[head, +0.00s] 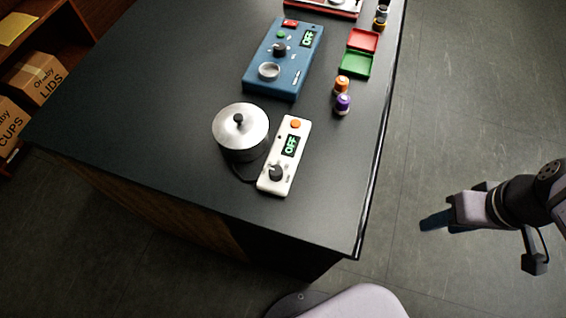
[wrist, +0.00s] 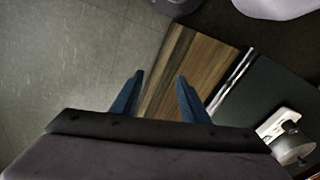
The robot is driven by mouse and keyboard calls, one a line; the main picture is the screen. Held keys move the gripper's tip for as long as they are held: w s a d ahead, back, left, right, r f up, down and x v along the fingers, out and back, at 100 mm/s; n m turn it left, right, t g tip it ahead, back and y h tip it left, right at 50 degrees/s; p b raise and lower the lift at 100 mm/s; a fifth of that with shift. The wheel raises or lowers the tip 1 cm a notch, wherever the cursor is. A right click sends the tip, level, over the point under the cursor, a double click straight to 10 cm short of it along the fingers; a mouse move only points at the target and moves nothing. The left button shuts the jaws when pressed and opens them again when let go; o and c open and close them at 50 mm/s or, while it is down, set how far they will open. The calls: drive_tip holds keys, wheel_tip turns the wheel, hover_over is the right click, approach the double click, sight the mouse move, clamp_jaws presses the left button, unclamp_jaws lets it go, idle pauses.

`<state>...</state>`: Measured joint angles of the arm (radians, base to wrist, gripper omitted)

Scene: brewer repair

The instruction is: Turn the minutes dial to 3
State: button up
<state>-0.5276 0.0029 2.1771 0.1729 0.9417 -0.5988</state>
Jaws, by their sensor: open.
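A white control box (head: 285,155) lies on the dark counter, with an orange button (head: 296,124), a display reading OFF (head: 290,145) and a black dial (head: 277,172) at its near end. A blue control box (head: 284,60) farther back has its own black dial (head: 279,49) and an OFF display. The dial labels are too small to read, so I cannot tell which dial is for minutes. My gripper (head: 432,222) hangs beyond the counter's right edge, open and empty, apart from both boxes. In the wrist view, its blue fingers (wrist: 160,92) are spread, and the white box (wrist: 280,122) is at the lower right.
A lidded metal pot (head: 240,130) stands left of the white box. Orange (head: 342,84) and purple (head: 342,104) capped containers and red (head: 363,40) and green (head: 356,65) trays lie near the right counter edge (head: 370,180). The counter's front right is clear.

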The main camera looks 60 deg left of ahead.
sight(276, 170)
drive_tip(key=s+a+r+n, duration=0.1)
drive_tip(key=s+a+n, duration=0.1)
drive_tip(key=a, duration=0.3)
drive_tip(key=s+a+r+n+g, duration=0.1)
drive_tip(key=s+a+r+n, duration=0.1)
drive_tip(key=s+a+n, duration=0.1)
drive_tip(key=s+a+r+n, duration=0.1)
drive_tip(key=s+a+n, duration=0.2)
drive_tip(key=a, duration=0.3)
drive_tip(key=shift+s+a+r+n+g+y, duration=0.1)
drive_tip(key=shift+a+r+n+g+y, duration=0.2)
drive_tip(key=shift+a+r+n+y, duration=0.15)
drive_tip(key=s+a+r+n+g, duration=0.1)
drive_tip(key=s+a+r+n, duration=0.1)
drive_tip(key=s+a+n, duration=0.35)
drive_tip(key=s+a+r+n+g, duration=0.1)
drive_tip(key=s+a+r+n, duration=0.2)
drive_tip(key=s, duration=0.5)
drive_tip(key=shift+w+d+p+x, duration=0.15)
drive_tip(key=shift+x, duration=1.75)
drive_tip(key=shift+w+d+p+x, duration=0.15)
drive_tip(key=shift+x, duration=1.7)
drive_tip(key=shift+f, duration=0.2)
clamp_jaws()
